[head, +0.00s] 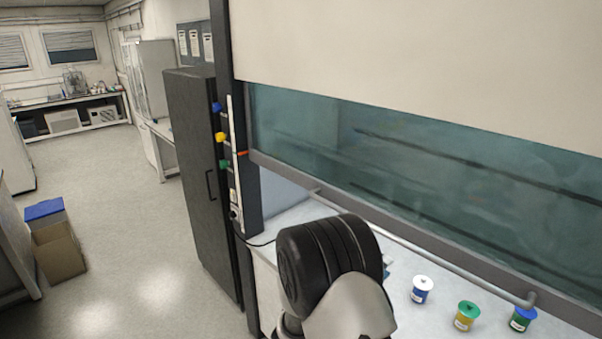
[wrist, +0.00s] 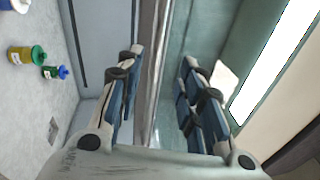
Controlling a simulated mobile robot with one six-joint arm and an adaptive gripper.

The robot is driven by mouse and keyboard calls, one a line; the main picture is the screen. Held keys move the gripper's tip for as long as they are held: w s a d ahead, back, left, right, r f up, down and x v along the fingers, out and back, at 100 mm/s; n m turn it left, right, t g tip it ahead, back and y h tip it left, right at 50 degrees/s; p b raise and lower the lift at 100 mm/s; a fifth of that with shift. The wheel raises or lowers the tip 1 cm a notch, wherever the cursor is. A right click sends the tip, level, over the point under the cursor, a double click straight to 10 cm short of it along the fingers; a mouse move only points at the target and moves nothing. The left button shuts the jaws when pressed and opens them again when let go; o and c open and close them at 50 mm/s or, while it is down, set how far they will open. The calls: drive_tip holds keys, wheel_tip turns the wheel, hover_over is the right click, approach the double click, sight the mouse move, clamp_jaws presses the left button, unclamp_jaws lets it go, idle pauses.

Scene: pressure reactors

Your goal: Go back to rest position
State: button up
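My gripper (wrist: 162,55) is open in the wrist view, its two blue-padded fingers spread apart with nothing held. A pale handle bar (wrist: 152,70) of the fume hood sash shows in the gap between the fingers; I cannot tell how far it is from them. In the head view the handle bar (head: 430,245) runs along the lower edge of the glass sash (head: 440,165). My black and light-grey arm joint stands in front of the hood there, and my gripper is hidden.
On the hood's worktop stand a white-lidded blue jar (head: 421,290), a green-lidded yellow jar (head: 466,317) and a blue-lidded green jar (head: 522,319). A dark cabinet (head: 205,180) stands left of the hood. A cardboard box (head: 60,255) is on the floor; the aisle (head: 125,215) is clear.

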drive_tip(key=s+d+r+m+g+b, duration=0.2)
drive_tip(key=s+d+m+g+b, duration=0.2)
drive_tip(key=s+d+m+g, duration=0.55)
drive_tip(key=s+a+f+m+g+y+b, duration=0.25)
drive_tip(key=s+m+y+b, duration=0.2)
drive_tip(key=s+m, duration=0.9)
drive_tip(key=s+a+f+m+t+y+b, duration=0.3)
drive_tip(key=a+m+y, duration=0.3)
drive_tip(key=a+m, duration=0.2)
drive_tip(key=s+a+f+m+t+y+b, duration=0.3)
drive_tip(key=s+a+m+y, duration=0.2)
drive_tip(key=a+m, duration=0.3)
drive_tip(key=shift+s+f+m+y+b, duration=0.3)
drive_tip(key=shift+m+y, duration=0.35)
drive_tip(key=shift+m, duration=0.55)
drive_tip(key=shift+w+d+f, duration=0.1)
drive_tip(key=shift+d, duration=0.1)
